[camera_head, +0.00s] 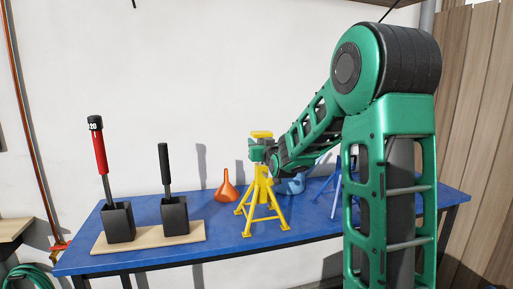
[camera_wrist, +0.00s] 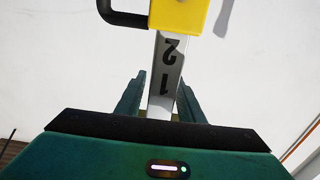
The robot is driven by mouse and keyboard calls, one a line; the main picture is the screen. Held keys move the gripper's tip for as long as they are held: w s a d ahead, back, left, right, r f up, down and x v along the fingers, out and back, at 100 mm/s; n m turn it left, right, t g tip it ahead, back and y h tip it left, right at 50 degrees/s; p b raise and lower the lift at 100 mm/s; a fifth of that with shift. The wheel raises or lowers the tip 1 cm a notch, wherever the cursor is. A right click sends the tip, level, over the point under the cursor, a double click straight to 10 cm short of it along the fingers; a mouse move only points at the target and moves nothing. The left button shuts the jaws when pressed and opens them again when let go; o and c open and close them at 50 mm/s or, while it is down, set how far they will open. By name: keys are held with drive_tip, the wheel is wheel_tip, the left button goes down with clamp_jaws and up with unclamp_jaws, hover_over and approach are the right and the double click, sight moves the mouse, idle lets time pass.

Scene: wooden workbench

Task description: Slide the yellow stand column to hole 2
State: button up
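The yellow stand (camera_head: 262,205) stands upright on splayed legs on the blue bench top. Its column carries a yellow top piece (camera_head: 262,134). My gripper (camera_head: 258,151) is level with the column, between the top piece and the stand's legs. Its two green fingers (camera_wrist: 160,88) lie on either side of the column, with a narrow gap at the left one. Contact is unclear. The hole is hidden.
An orange funnel (camera_head: 227,187) stands left of the stand. Two black blocks with a red (camera_head: 98,150) and a black handle (camera_head: 165,168) stand on a wooden board (camera_head: 150,236) farther left. A blue object (camera_head: 292,184) is behind right.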

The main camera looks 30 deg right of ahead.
drive_tip(key=shift+s, duration=0.1)
drive_tip(key=v, duration=1)
drive_tip(key=shift+s, duration=0.2)
drive_tip(key=shift+a+f, duration=0.1)
drive_tip(key=s+a+f+n+g+y, duration=0.2)
drive_tip(key=s+a+f+g+y, duration=0.2)
drive_tip(key=s+a+f+g, duration=0.75)
drive_tip(key=s+a+f+n+g, duration=0.1)
drive_tip(key=s+a+f, duration=0.2)
drive_tip(key=s, duration=0.3)
drive_tip(key=s+a+f+g, duration=0.1)
drive_tip(key=s+a+f, duration=0.2)
drive_tip(key=s, duration=0.2)
drive_tip(key=s+d+m+g, duration=0.2)
drive_tip(key=s+d, duration=0.3)
drive_tip(key=s, duration=0.3)
drive_tip(key=s+d+f+m+g, duration=0.1)
drive_tip(key=s+d+m+g, duration=0.1)
drive_tip(key=s+d+m, duration=0.2)
drive_tip(key=s+d, duration=0.2)
drive_tip(key=s, duration=0.2)
drive_tip(key=shift+s+f+y, duration=0.15)
drive_tip(key=shift+s+y, duration=0.25)
